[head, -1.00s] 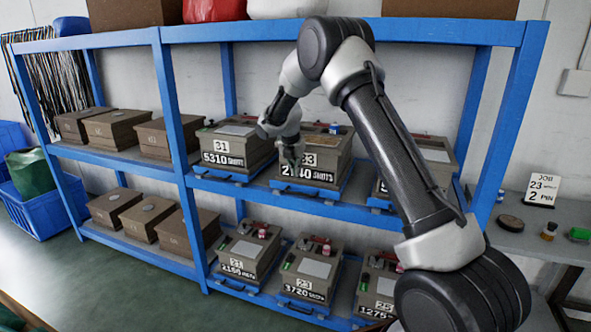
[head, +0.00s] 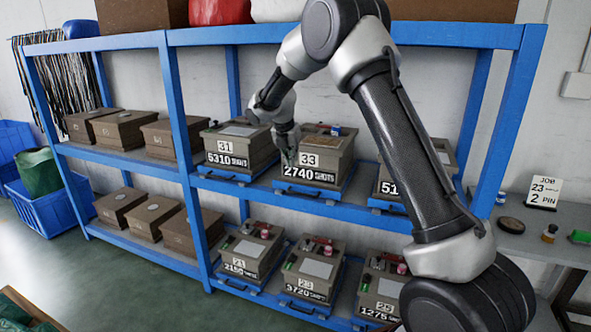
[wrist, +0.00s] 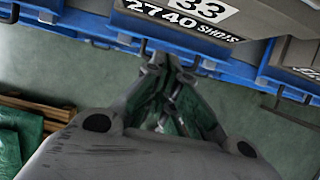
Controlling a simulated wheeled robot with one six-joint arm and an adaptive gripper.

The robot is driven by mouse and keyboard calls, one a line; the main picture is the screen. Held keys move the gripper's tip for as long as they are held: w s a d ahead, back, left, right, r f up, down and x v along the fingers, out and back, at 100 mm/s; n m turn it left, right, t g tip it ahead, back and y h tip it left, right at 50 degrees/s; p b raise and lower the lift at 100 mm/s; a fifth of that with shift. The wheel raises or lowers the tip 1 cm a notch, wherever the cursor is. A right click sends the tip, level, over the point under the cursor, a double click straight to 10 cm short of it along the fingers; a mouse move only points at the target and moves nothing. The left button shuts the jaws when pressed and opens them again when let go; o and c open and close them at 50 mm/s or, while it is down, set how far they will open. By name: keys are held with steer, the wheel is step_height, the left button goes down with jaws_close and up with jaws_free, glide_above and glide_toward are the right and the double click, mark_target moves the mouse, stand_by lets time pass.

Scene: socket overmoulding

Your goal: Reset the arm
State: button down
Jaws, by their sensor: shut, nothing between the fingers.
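My gripper (head: 289,160) hangs in front of the upper shelf in the head view, by the left part of the box marked 33 and 2740 shots (head: 325,155). In the wrist view my gripper (wrist: 160,62) has its fingertips together with nothing between them. The box's label (wrist: 185,18) shows at the top of that view, beyond the fingertips. The fingertips look close to the blue tray edge (wrist: 105,28) under the box, but I cannot tell whether they touch it.
The blue shelf rack (head: 345,212) holds several numbered boxes, including box 31 (head: 240,147) to the left. A job card reading 23 and 2 pin (head: 543,193) stands on a side table (head: 570,232) at right. Blue crates (head: 50,205) stand at far left.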

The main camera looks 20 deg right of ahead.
steer(key=s+d+r+m+y, duration=0.1)
steer(key=s+d+r+m, duration=0.2)
steer(key=s+m, duration=0.6)
steer(key=s+d+r+m+y, duration=0.1)
steer(key=s+d+r+m, duration=0.3)
steer(key=s+m, duration=0.6)
steer(key=s+d+r+m+t, duration=0.1)
steer(key=s+d+r+m, duration=0.3)
steer(key=s, duration=2.5)
steer(key=shift+s+r+m+y, duration=0.3)
steer(key=shift+r+m, duration=0.85)
steer(key=shift+m, duration=1.55)
steer(key=shift+w, duration=0.1)
